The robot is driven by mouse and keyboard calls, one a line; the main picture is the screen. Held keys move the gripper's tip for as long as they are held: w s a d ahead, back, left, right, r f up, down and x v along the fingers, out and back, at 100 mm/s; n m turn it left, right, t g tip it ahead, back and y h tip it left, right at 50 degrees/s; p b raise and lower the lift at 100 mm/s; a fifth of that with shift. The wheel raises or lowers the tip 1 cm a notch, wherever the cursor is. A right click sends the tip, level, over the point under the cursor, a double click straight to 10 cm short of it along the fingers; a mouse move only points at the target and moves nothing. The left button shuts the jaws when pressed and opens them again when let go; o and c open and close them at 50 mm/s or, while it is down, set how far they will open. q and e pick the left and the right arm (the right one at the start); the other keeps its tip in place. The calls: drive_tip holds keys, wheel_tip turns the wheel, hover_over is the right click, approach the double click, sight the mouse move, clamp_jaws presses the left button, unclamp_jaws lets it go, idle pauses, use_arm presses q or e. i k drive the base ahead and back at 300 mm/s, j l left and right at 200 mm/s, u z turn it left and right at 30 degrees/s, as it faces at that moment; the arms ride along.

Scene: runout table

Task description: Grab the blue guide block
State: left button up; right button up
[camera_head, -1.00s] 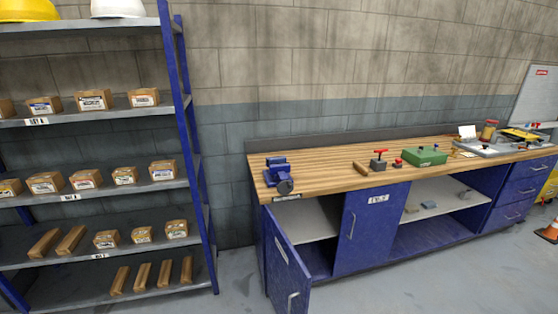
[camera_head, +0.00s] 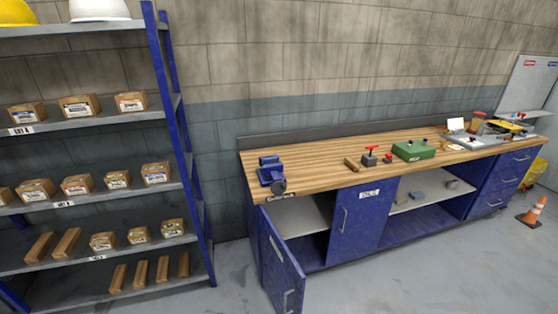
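No clearly marked blue guide block stands out. A larger blue device (camera_head: 270,172) that looks like a vise, with a dark round part in front, sits on the bench top's left end. Neither of my grippers is in view.
The workbench (camera_head: 310,166) stands along the wall, its left cabinet door (camera_head: 282,264) swung open toward me. A green box (camera_head: 413,150) is on top. A rack (camera_head: 158,120) with cartons stands left. An orange cone (camera_head: 532,211) stands right. Floor before the bench is clear.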

sight(270, 159)
drive_tip(key=i+j+z, duration=0.15)
drive_tip(key=z, duration=0.2)
drive_tip(key=i+j+z, duration=0.15)
drive_tip(key=z, duration=0.2)
